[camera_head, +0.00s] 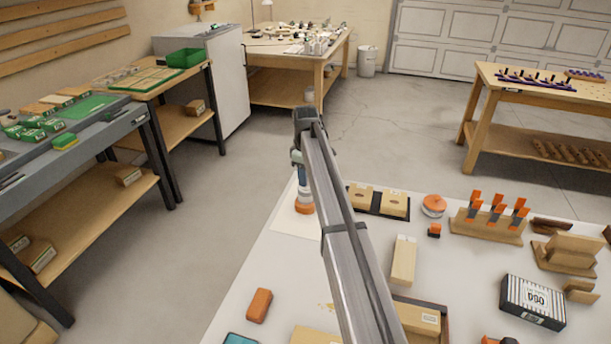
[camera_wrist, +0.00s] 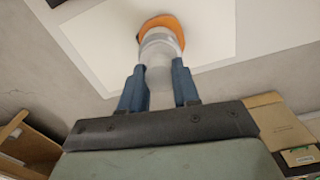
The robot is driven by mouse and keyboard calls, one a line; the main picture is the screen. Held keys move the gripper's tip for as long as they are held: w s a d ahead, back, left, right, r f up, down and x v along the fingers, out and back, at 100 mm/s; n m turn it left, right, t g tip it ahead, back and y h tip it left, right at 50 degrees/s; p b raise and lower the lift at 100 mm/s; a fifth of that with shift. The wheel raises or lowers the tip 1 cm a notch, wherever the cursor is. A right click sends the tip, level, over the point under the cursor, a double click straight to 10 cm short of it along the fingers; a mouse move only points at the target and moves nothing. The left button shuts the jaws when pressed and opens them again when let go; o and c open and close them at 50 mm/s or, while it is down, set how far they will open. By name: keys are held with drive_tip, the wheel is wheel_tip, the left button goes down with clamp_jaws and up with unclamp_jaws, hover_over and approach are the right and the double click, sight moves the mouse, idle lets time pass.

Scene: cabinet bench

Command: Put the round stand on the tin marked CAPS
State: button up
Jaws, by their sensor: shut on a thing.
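My gripper (camera_wrist: 160,88) has its blue fingers shut on a pale, round, post-like thing with a wider orange disc at its far end, which I take for the round stand (camera_wrist: 160,45). In the head view the gripper (camera_head: 301,170) points down, with the stand's orange end (camera_head: 304,208) below it, over a white sheet at the table's left edge. I cannot tell whether the orange end touches the sheet. A round white and orange thing (camera_head: 433,205) stands further right; it may be the tin, but no CAPS marking can be read.
A black tray with wooden blocks (camera_head: 378,200), an orange block (camera_head: 259,305), a wooden block (camera_head: 403,261), a rack of orange-handled tools (camera_head: 488,225) and a striped box (camera_head: 533,301) stand on the white table. My arm crosses the middle of the view. Bare tabletop shows around the orange block.

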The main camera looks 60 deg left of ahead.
drive_tip(key=shift+f, duration=0.15)
drive_tip(key=o, duration=1)
wheel_tip(320, 180, up, 12)
drive_tip(key=shift+r, duration=0.15)
